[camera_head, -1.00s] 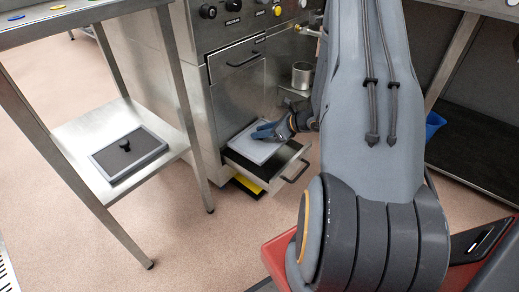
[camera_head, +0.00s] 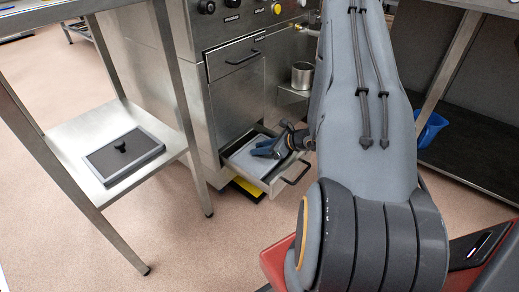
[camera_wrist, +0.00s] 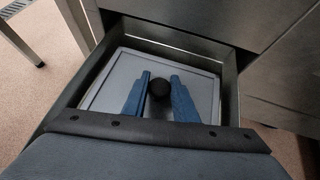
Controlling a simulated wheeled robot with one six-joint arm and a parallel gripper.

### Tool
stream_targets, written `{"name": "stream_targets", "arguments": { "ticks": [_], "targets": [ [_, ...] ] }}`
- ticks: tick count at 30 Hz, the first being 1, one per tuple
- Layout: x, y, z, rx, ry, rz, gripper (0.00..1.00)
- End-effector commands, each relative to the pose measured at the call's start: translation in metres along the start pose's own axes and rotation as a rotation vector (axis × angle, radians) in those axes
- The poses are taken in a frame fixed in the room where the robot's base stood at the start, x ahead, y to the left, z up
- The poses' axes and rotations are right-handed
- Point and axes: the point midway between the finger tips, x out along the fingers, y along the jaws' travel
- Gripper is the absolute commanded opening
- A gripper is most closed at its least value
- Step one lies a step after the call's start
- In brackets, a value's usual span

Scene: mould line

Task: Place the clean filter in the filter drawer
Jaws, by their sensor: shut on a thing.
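The clean filter (camera_head: 258,163) is a light panel with a dark round knob (camera_wrist: 160,89). It lies inside the open filter drawer (camera_head: 275,187), within its walls; I cannot tell if it touches the bottom. The wrist view also shows the pale filter (camera_wrist: 105,92) framed by the drawer (camera_wrist: 180,46). My gripper (camera_head: 264,150) is over the filter, its blue fingers shut on the knob; it also shows in the wrist view (camera_wrist: 160,92). A dark grey filter (camera_head: 130,163) with a black knob lies on the side table's lower shelf.
The steel side table's lower shelf (camera_head: 80,131) stands at left. The steel machine front (camera_head: 228,105) rises above the drawer, with a closed upper drawer (camera_head: 240,58). A metal cup (camera_head: 302,75) sits right of it. Floor (camera_head: 215,245) is clear in front.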

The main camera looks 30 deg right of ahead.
Motion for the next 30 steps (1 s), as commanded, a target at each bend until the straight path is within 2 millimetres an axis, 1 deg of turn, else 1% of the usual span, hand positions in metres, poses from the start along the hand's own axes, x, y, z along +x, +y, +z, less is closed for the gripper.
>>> {"name": "stream_targets", "arguments": {
  "ticks": [3,4,6,7,16,19,23,30],
  "targets": [
    [0.002,0.000,-0.003,0.000,0.000,0.000,0.00],
    [0.002,0.000,-0.003,0.000,0.000,0.000,0.29],
    [0.002,0.000,-0.002,0.000,0.000,0.000,0.41],
    [0.002,0.000,-0.002,0.000,0.000,0.000,0.44],
    [0.001,0.000,-0.001,0.000,0.000,0.000,0.44],
    [-0.005,0.000,0.001,0.000,0.000,0.000,0.44],
    [-0.025,-0.001,0.002,0.001,-0.001,-0.003,0.44],
    [-0.075,-0.001,0.002,0.000,-0.001,-0.002,0.44]
  ]
}}
